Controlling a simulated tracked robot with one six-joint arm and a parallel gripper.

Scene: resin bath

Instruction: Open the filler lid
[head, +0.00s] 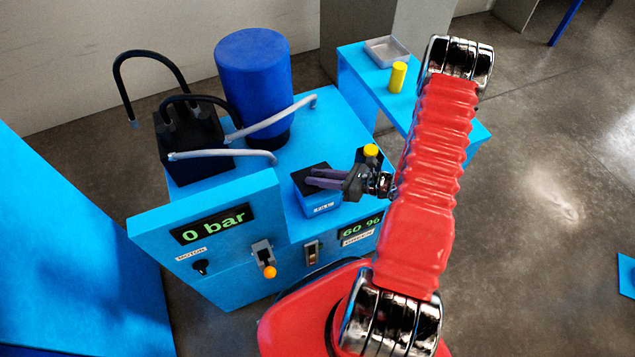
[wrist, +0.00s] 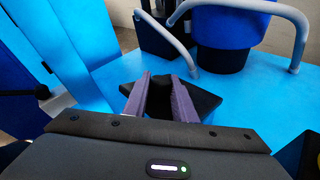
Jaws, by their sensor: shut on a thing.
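The filler is a small blue box (head: 321,206) with a white label, on the blue machine's deck in the head view. Its black square lid (head: 318,193) lies on top and looks seated. My gripper (head: 313,177) reaches in from the right, its purple fingers at the lid. In the wrist view the fingers (wrist: 162,90) stand on either side of a raised middle part of the black lid (wrist: 206,98), and are shut on it. The part between the fingers is largely hidden.
Behind the lid stand a blue drum (head: 253,75) and a black block with hoses (head: 187,142). Grey pipes (head: 225,155) cross the deck. A panel (head: 212,224) reads 0 bar. A yellow cylinder (head: 397,77) and grey tray (head: 387,51) are on a side table.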

